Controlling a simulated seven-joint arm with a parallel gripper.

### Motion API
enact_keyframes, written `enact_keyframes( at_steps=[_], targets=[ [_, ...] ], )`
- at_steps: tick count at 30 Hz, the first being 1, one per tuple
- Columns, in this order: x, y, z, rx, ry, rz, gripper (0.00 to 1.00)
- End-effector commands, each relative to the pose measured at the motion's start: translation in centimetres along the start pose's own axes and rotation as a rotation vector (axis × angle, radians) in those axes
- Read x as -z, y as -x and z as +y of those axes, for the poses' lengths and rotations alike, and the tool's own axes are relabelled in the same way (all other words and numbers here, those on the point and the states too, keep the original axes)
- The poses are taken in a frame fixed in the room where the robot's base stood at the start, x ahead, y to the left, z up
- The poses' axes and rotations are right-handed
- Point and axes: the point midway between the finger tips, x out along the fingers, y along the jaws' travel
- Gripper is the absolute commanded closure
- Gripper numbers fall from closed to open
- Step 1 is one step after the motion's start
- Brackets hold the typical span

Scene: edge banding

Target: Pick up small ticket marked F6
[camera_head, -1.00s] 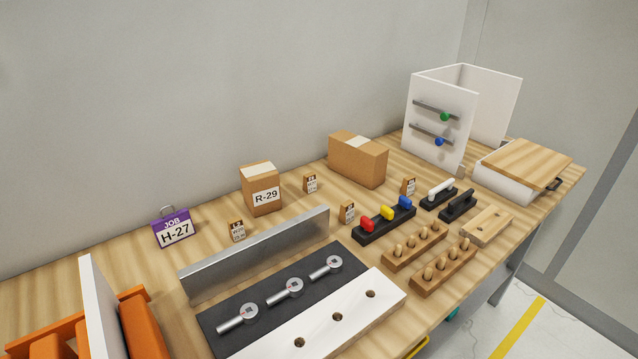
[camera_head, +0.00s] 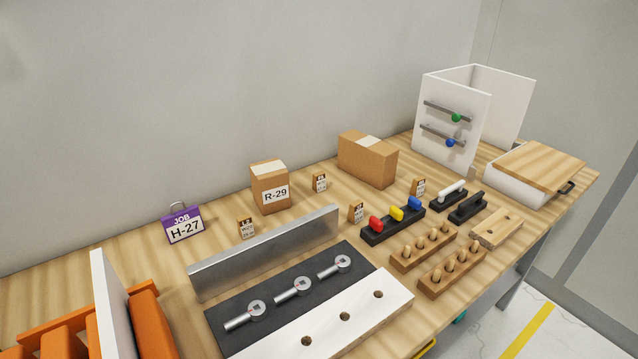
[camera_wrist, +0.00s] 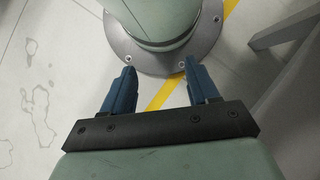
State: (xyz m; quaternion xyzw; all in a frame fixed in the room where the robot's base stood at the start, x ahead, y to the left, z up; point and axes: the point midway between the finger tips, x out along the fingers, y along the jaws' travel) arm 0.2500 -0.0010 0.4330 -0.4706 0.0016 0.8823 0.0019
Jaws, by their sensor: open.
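Several small brown tickets with white labels stand on the wooden bench in the head view. One ticket (camera_head: 246,228) is right of the purple job sign, one ticket (camera_head: 319,183) is right of the R-29 box, one ticket (camera_head: 356,212) is left of the black block with coloured knobs, and another ticket (camera_head: 418,187) is farther right. Their print is too small to read, so I cannot tell which is F6. My gripper (camera_wrist: 157,85) shows only in the wrist view, open and empty, above the floor and a grey round base, away from the tickets.
The purple H-27 sign (camera_head: 183,224), R-29 box (camera_head: 270,190) and a plain box (camera_head: 367,158) stand along the back. An upright metal plate (camera_head: 265,252) stands in front of some tickets. A white cabinet (camera_head: 455,125) is at the far right. Peg blocks (camera_head: 452,270) are near the front edge.

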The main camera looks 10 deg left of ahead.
Motion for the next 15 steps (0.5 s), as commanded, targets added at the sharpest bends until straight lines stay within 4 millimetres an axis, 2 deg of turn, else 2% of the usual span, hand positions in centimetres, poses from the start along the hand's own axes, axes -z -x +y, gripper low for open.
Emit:
enact_keyframes(
  at_steps=[3,10,15],
  targets=[
    [0.0,0.0,0.0,0.000,0.000,0.000,0.32],
    [0.2,0.1,0.1,0.000,-0.001,0.005,0.32],
    [2.3,2.0,0.9,0.002,-0.007,0.068,0.32]
  ],
)
